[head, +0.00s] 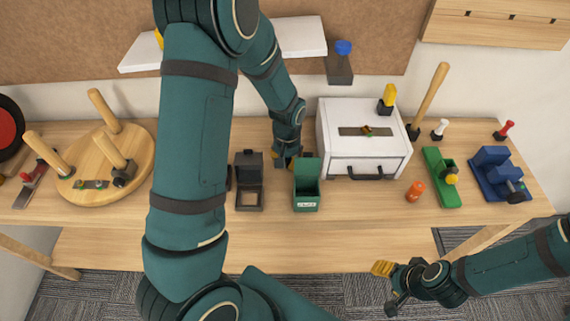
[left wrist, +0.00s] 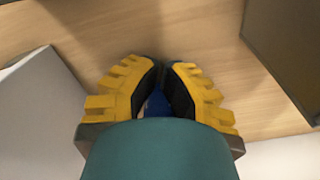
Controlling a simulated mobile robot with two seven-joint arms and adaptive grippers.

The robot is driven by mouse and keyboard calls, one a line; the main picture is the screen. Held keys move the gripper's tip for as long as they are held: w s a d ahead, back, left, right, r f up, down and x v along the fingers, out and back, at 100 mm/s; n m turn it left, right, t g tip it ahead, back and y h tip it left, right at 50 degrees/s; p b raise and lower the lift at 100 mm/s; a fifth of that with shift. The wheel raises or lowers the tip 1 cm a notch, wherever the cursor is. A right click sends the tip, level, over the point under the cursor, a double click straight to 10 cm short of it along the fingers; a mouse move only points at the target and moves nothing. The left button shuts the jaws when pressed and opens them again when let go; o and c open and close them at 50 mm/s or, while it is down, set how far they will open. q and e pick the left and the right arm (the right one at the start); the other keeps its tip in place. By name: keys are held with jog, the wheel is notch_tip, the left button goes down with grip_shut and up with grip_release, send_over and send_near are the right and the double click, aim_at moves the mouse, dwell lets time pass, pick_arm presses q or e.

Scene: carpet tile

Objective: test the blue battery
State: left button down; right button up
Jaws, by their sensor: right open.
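My left gripper (head: 287,160) is low over the table, behind the green open box (head: 306,200) and left of the white drawer box (head: 362,130). In the left wrist view its yellow-and-black fingers (left wrist: 160,75) are close together around a blue thing (left wrist: 157,103), which looks like the blue battery. The fingers and my wrist hide most of it. My right gripper (head: 388,285) is open and empty, in front of the table's front edge at the lower right. I cannot tell which object is a tester.
A black box (head: 249,200) stands left of the green one. An orange cylinder (head: 415,191), a green block holder (head: 440,185) and a blue vise (head: 497,175) stand at the right. A round wooden pegboard (head: 80,165) is at the left. The table front (head: 330,240) is clear.

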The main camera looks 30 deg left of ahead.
pick_arm(q)
jog(key=shift+r, duration=0.15)
notch_tip(320, 180, up, 7)
jog(key=shift+r, duration=0.2)
dwell(0.3)
